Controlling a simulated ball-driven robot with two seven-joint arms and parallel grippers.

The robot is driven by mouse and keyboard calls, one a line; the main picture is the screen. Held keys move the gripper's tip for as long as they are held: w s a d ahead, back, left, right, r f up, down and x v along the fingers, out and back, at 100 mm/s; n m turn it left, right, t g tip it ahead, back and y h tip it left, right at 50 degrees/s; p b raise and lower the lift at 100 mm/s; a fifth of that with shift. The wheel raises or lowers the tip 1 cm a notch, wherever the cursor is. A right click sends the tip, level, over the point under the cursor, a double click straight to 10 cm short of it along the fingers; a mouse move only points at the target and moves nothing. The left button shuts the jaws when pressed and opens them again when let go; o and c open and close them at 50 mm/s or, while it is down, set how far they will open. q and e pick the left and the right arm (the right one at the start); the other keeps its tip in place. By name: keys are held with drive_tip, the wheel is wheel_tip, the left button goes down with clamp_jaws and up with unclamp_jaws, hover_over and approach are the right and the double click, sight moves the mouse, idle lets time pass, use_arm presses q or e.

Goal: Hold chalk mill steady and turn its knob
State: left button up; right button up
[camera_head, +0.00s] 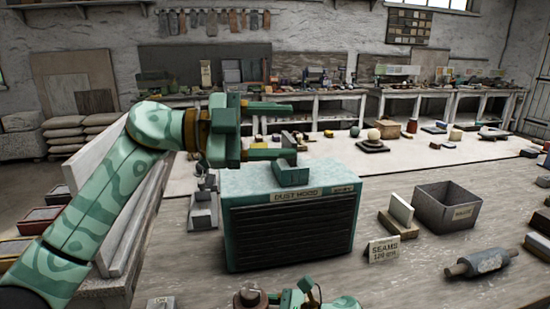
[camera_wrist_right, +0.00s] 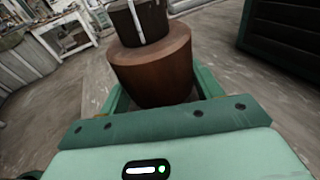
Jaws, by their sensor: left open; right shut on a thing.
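The chalk mill (camera_wrist_right: 152,65) is a brown wooden cylinder with a darker upper part and a metal strip in the right wrist view. My right gripper (camera_wrist_right: 162,92) is shut around its body, a finger on each side. In the head view the mill's top (camera_head: 249,295) shows at the bottom edge with a small knob; the rest is cut off. My left gripper (camera_head: 288,130) is open and empty, well above and beyond the mill, over the back of a teal box. My right gripper shows only in part at the bottom of the head view.
The teal box (camera_head: 290,232) with a dark slatted front stands on the bench beyond the mill. To its right are a small sign (camera_head: 383,250), a pale block on wood (camera_head: 400,211), a grey bin (camera_head: 447,208) and a grey roller (camera_head: 480,262). Bare bench lies between them.

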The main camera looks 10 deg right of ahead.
use_arm(q)
drive_tip(key=s+d+f+g+y, duration=0.1)
drive_tip(key=s+d+f+y, duration=0.2)
drive_tip(key=d, duration=0.1)
drive_tip(key=n+t+y, duration=0.3)
drive_tip(key=n+y, duration=0.6)
drive_tip(key=y, duration=0.6)
hover_over(250, 291)
wheel_tip(250, 291, down, 16)
wheel_tip(250, 291, down, 11)
drive_tip(key=shift+f, duration=0.1)
drive_tip(key=shift+m, duration=0.3)
drive_tip(key=c, duration=1)
